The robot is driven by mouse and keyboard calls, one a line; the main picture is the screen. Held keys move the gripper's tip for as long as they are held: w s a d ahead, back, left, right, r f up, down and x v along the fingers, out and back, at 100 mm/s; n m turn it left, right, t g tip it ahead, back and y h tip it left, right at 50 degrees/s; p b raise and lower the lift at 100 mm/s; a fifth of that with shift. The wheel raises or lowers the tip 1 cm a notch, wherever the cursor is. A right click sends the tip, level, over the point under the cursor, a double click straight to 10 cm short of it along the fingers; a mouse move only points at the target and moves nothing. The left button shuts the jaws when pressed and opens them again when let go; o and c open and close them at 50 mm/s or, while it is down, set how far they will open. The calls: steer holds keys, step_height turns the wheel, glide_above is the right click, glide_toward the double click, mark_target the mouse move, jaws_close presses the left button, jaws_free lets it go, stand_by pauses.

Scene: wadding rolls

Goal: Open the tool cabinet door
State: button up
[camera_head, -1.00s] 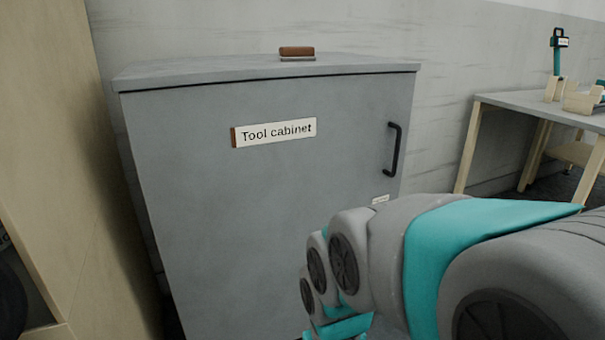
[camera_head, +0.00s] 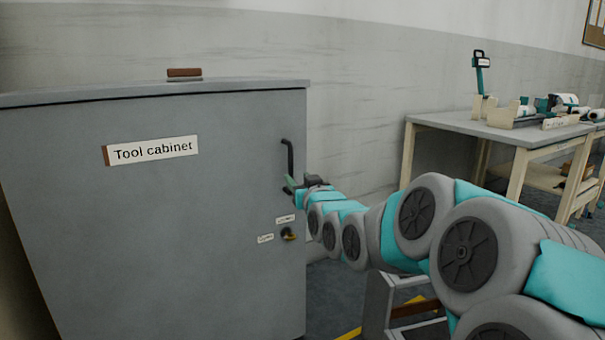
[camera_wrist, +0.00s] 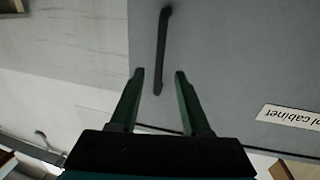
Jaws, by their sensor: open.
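The grey tool cabinet (camera_head: 150,230) stands at the left of the head view, its door shut. A white label reading "Tool cabinet" (camera_head: 152,150) is on the door. The black bar handle (camera_head: 289,160) is upright near the door's right edge. My gripper (camera_head: 289,184) is at the handle's lower end in the head view. In the wrist view my gripper (camera_wrist: 159,75) is open, and the handle (camera_wrist: 162,45) shows between and beyond its two green fingers. Whether a finger touches the handle, I cannot tell.
A brown-handled object (camera_head: 184,74) lies on the cabinet top. A lock with a key (camera_head: 289,234) and small tags sit below the handle. A grey workbench (camera_head: 490,130) with tools stands at the right. Some floor shows between cabinet and bench.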

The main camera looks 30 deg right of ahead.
mark_target(291, 170)
steer(key=w, duration=0.4)
steer(key=w+d, duration=0.1)
steer(key=w, duration=0.1)
steer(key=shift+w+r, duration=0.1)
steer(key=shift+w, duration=0.1)
steer(key=shift+w+d, duration=0.15)
steer(key=shift+w, duration=0.5)
jaws_close()
stand_by(0.9)
